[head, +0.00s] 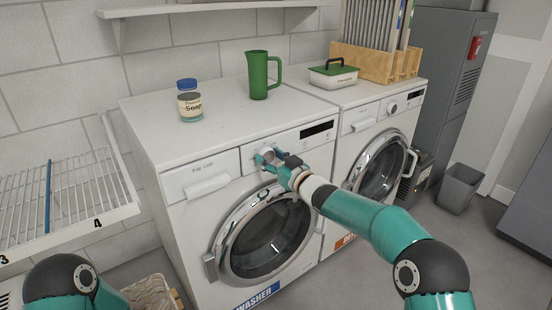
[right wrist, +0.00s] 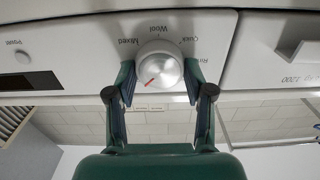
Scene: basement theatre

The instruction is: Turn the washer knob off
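The washer (head: 190,215) is the nearer white machine, with a round glass door and a blue WASHER label. Its silver knob (right wrist: 158,62) is on the front panel, and my right gripper (head: 267,157) is at it. In the right wrist view one finger of the right gripper (right wrist: 160,80) lies on each side of the knob, apparently touching it. The knob's red mark points to the lower left in that upside-down view. Labels "Mixed" and "Wool" show beside the knob; others are partly hidden by the fingers. My left gripper is out of view.
A soap jar (head: 189,102) and green pitcher (head: 259,76) stand on the washer. A second white machine (head: 350,115) adjoins it on the right, carrying a green-lidded box (head: 333,75) and wooden rack (head: 372,64). A wire drying rack (head: 75,195) is at left. A grey bin (head: 458,188) stands right.

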